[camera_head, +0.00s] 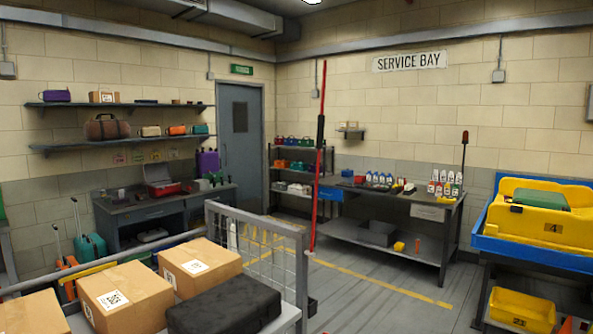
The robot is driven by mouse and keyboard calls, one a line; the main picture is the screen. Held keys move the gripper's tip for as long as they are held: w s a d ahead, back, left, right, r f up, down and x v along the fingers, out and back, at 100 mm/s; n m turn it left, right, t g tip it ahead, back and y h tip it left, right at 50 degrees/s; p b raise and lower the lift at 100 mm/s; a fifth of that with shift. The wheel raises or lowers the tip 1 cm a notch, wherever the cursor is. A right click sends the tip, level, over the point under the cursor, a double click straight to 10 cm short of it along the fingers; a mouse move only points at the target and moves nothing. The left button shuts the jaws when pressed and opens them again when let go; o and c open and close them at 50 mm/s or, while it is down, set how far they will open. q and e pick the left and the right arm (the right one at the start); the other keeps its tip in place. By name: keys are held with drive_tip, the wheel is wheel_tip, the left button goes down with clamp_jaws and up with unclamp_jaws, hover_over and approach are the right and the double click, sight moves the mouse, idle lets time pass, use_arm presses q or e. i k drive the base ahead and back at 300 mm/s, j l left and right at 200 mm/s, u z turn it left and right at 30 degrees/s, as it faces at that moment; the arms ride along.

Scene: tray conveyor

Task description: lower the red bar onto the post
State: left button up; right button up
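The red bar (318,180) stands almost upright in the middle of the head view, leaning slightly to the right at its top. It is long and thin, with a black sleeve (320,128) partway up. Its lower end comes down beside the grey mesh rail (262,242) of the cart. I cannot tell what its lower end is fixed to. I cannot clearly make out the post; the rail's grey corner upright (302,280) is close to the bar's foot. Neither of my grippers is in view.
Cardboard boxes (127,298) and a black case (224,307) lie on the cart at the front left. Workbenches (430,250) and shelves line the walls. A blue tray stand (535,252) with yellow bins is at the right. Open floor (375,300) with yellow lines lies between.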

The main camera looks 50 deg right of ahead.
sight(321, 124)
drive_tip(key=z, duration=1.65)
drive_tip(key=i+l+u, duration=0.15)
drive_tip(key=i+l, duration=0.25)
drive_tip(key=l, duration=0.15)
